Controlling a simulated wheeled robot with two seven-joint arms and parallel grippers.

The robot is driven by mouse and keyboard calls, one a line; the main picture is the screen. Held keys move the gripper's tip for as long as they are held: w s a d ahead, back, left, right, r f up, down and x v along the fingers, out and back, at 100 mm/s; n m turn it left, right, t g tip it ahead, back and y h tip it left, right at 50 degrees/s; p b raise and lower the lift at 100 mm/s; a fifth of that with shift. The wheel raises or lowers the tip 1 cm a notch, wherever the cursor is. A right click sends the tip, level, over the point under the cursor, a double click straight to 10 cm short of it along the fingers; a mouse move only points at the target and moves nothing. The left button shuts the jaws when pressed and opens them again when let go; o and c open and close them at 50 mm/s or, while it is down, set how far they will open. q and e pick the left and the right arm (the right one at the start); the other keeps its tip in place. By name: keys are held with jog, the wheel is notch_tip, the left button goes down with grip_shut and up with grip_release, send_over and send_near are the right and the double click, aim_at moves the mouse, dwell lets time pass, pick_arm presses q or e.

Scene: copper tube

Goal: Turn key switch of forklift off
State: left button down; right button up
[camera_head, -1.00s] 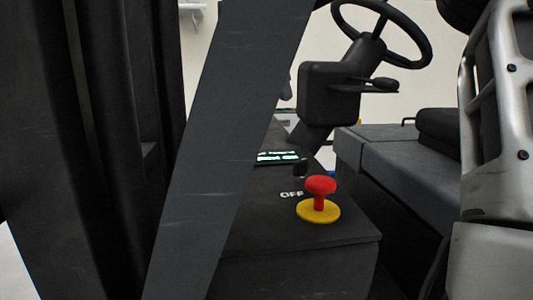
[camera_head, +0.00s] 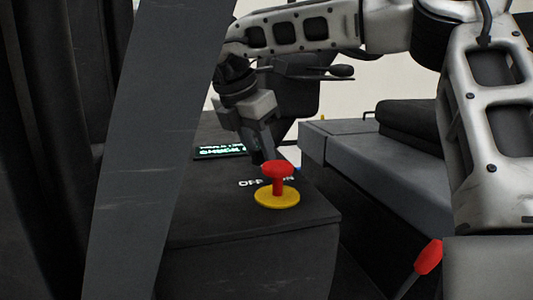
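The forklift's dark console (camera_head: 250,225) carries a red mushroom button (camera_head: 278,170) on a yellow disc (camera_head: 277,198). White OFF/ON lettering (camera_head: 249,183) shows beside it, partly covered by the button. My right gripper (camera_head: 262,158) reaches down from above, its fingertips just behind the red button, over the far part of the console. The small dark key switch is hidden behind the fingers and the button. I cannot tell whether the fingers are apart or touch the key. My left gripper is not in view.
A lit display (camera_head: 220,152) sits left of the gripper. A wide dark post (camera_head: 145,150) stands in front on the left. The seat base (camera_head: 385,165) lies to the right, and a red-tipped lever (camera_head: 428,257) shows at the lower right.

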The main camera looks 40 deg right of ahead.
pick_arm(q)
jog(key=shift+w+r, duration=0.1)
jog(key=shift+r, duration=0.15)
pick_arm(e)
jog(key=shift+f, duration=0.15)
jog(key=shift+c, duration=0.3)
